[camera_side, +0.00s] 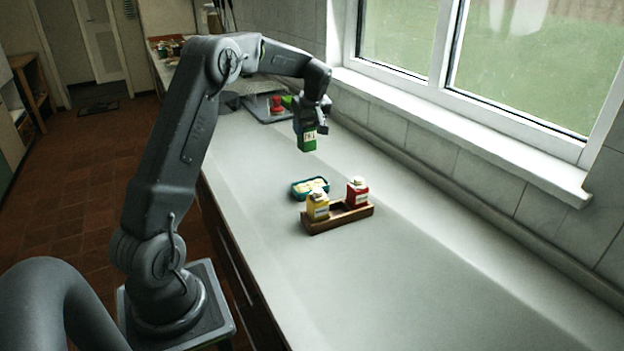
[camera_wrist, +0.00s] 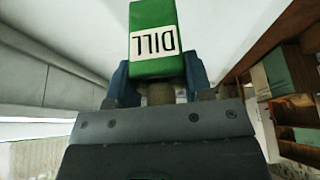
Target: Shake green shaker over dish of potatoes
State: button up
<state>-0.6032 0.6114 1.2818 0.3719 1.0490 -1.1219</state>
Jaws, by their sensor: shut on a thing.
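The green shaker (camera_side: 307,142) is in my gripper (camera_side: 309,122), held in the air above the counter. In the wrist view the green shaker (camera_wrist: 153,22) fills the top middle, and its label reads DILL upside down. My gripper (camera_wrist: 158,85) is shut on its lower-pictured end there. The dish of potatoes (camera_side: 310,187) is a small teal dish with pale yellow pieces, standing on the counter. The shaker appears above and behind the dish in the side view, well apart from it. The dish is not seen in the wrist view.
A wooden rack (camera_side: 338,216) stands just in front of the dish, holding a yellow shaker (camera_side: 317,206) and a red shaker (camera_side: 357,192) with a gap between them. The near counter is clear.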

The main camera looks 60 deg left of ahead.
jog(key=shift+d+f+n, duration=0.15)
jog(key=shift+d+n, duration=0.25)
jog(key=shift+d, duration=0.1)
jog(key=d+f+n+g, duration=0.1)
jog(key=d+n+g, duration=0.1)
jog(key=d+n, duration=0.3)
jog(key=t+h, duration=0.8)
jog(key=h, duration=0.6)
send_over(317, 183)
notch_tip(317, 183, down, 6)
jog(key=shift+s+f, duration=0.15)
jog(key=h, duration=0.1)
jog(key=f+t+h, duration=0.1)
jog(key=h, duration=0.1)
jog(key=t+h, duration=0.1)
jog(key=shift+f+h, duration=0.3)
jog(key=shift+f, duration=0.05)
